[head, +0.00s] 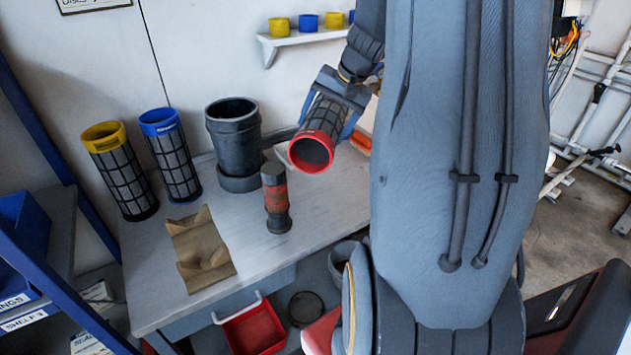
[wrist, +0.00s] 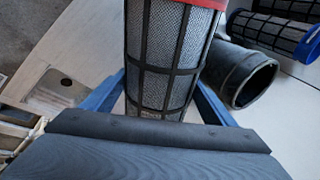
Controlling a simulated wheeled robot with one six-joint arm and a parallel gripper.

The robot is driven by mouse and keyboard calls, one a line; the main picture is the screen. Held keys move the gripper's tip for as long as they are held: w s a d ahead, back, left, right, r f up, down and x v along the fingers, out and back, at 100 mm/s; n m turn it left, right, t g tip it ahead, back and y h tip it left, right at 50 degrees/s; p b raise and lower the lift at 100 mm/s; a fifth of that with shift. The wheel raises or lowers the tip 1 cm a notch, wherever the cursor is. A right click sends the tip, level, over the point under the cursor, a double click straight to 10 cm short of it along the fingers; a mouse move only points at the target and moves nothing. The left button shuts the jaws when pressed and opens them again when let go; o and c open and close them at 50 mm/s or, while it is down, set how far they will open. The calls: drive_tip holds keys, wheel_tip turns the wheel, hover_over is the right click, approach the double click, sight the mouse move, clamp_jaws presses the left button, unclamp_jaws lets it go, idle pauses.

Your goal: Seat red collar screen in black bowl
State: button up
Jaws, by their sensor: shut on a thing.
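The red collar screen (head: 316,146) is a dark mesh cylinder with a red ring at one end. My gripper (head: 337,108) is shut on its mesh body and holds it tilted above the workbench, red collar toward the head camera. In the wrist view the mesh body (wrist: 160,65) lies between the blue fingers of my gripper (wrist: 160,100). The black bowl (head: 233,130) stands upright on the bench, left of the held screen and apart from it; its open mouth also shows in the wrist view (wrist: 250,85). The bowl's inside is mostly dark.
A yellow collar screen (head: 118,170) and a blue collar screen (head: 172,155) stand left of the bowl. A red and grey cylinder (head: 276,198) stands in front. A brown paper sheet (head: 200,248) lies on the workbench (head: 160,285). A wall shelf (head: 300,40) holds small rings.

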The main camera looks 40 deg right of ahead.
wheel_tip(320, 180, down, 19)
drive_tip(key=shift+f+p, duration=0.2)
drive_tip(key=shift+p, duration=0.25)
drive_tip(key=shift+f, duration=0.1)
drive_tip(key=o, duration=0.8)
drive_tip(key=shift+b, duration=0.3)
drive_tip(key=shift+o, duration=0.7)
